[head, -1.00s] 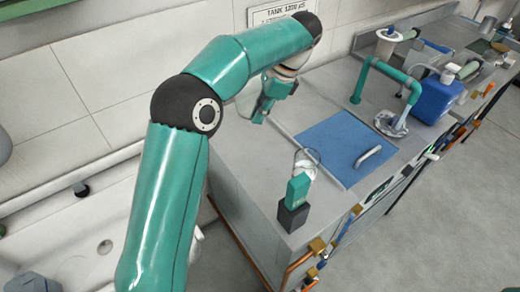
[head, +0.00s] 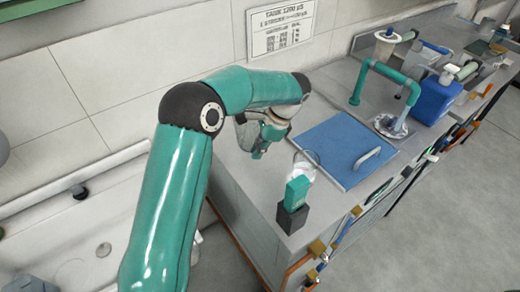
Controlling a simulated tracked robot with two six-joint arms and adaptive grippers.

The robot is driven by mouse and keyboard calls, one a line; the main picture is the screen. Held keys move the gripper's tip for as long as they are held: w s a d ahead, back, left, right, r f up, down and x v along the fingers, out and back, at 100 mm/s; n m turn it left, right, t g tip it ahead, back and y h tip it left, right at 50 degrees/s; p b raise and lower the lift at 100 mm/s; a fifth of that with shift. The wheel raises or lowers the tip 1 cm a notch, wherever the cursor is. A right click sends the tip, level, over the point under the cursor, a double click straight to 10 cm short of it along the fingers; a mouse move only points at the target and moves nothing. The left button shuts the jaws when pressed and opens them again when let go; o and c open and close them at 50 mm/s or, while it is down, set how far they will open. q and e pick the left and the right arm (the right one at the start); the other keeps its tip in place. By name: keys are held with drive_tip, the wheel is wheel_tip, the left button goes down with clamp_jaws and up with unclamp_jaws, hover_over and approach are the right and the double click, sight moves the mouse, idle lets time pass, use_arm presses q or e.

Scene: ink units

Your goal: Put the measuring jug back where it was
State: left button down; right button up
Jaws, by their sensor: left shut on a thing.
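My left gripper (head: 262,143) is over the left end of the grey counter, shut on a pale see-through vessel, which I take to be the measuring jug (head: 243,132). The jug shows on the left side of the gripper and is partly hidden by it. I cannot tell whether its base touches the counter. My right gripper is not in view.
A green handheld device (head: 297,190) stands in a dark block (head: 292,217) near the counter's front edge, with a clear round-rimmed item (head: 306,160) behind it. A blue lid with a handle (head: 335,140) lies to the right. A blue canister (head: 437,97) stands farther right.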

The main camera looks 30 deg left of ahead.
use_arm(q)
drive_tip(key=shift+f, duration=0.1)
drive_tip(key=c, duration=1.2)
unclamp_jaws()
drive_tip(key=shift+c, duration=0.2)
drive_tip(key=v, duration=1.2)
drive_tip(key=shift+r+p, duration=0.2)
drive_tip(key=shift+p, duration=0.1)
drive_tip(key=shift+a+f, duration=0.1)
